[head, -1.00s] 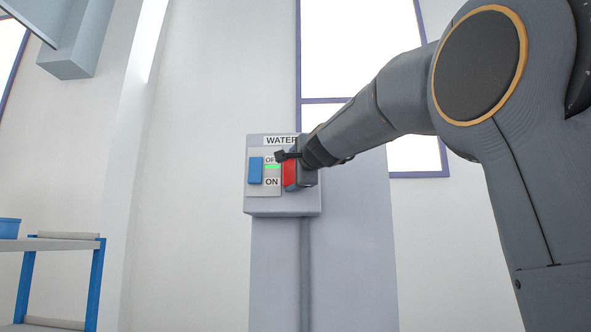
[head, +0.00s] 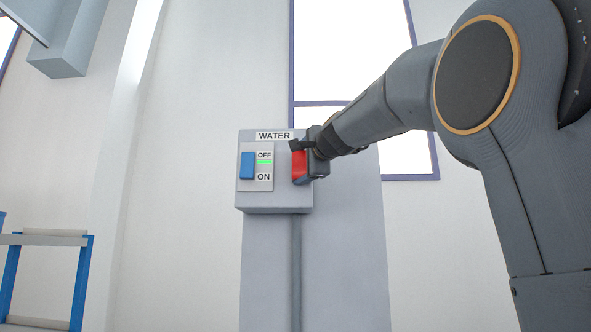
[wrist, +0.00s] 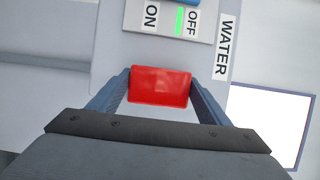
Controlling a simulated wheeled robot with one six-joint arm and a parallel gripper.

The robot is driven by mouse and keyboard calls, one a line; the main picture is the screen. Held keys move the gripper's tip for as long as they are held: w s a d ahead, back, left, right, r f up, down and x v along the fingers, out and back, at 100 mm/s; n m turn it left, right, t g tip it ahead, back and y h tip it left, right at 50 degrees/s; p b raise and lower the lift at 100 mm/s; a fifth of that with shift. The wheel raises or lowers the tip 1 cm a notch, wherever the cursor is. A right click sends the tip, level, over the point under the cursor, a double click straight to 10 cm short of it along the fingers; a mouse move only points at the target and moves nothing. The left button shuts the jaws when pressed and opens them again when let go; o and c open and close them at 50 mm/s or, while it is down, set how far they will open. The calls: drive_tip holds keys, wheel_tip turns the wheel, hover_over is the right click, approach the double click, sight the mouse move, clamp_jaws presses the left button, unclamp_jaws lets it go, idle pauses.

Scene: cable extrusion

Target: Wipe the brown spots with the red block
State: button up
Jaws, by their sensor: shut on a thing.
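The red block (wrist: 160,86) is held between the two fingers of my gripper (wrist: 160,92) in the wrist view. In the head view the red block (head: 299,167) shows at the right part of the front of the grey WATER box, with my gripper (head: 303,162) around it. I cannot tell whether the block touches the box. No brown spots show in either view.
The grey WATER box (head: 275,199) sits on a grey post (head: 265,270). It carries a blue switch (head: 247,166), OFF and ON labels and a green light (head: 264,161) by OFF. A blue-framed shelf (head: 80,280) stands at lower left.

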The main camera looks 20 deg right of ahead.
drive_tip(key=shift+s+d+b, duration=0.15)
drive_tip(key=shift+d+b, duration=0.15)
drive_tip(key=shift+d, duration=0.2)
drive_tip(key=shift+s+d+b, duration=0.15)
drive_tip(key=shift+d+b, duration=0.15)
drive_tip(key=shift+d, duration=0.2)
drive_tip(key=shift+w+a+r+p, duration=0.1)
drive_tip(key=shift+w+a+p, duration=0.25)
drive_tip(key=shift+a+p, duration=0.55)
drive_tip(key=shift+w+a+f+p, duration=0.1)
drive_tip(key=shift+w+a+p, duration=0.2)
drive_tip(key=shift+a+p, duration=0.65)
drive_tip(key=shift+w+a+r+p, duration=0.1)
drive_tip(key=shift+w+a+p, duration=0.4)
drive_tip(key=shift+a, duration=0.7)
drive_tip(key=shift+a+p, duration=0.25)
drive_tip(key=shift+p, duration=0.05)
drive_tip(key=shift+s+a+p, duration=0.15)
drive_tip(key=shift+s+a, duration=0.15)
drive_tip(key=shift+s, duration=0.65)
drive_tip(key=shift+s+a+p, duration=0.15)
drive_tip(key=shift+s+a, duration=0.15)
drive_tip(key=shift+s, duration=0.6)
drive_tip(key=shift+s+a+p, duration=0.15)
drive_tip(key=shift+s+a, duration=0.15)
drive_tip(key=shift+s, duration=0.65)
drive_tip(key=shift+s, duration=0.15)
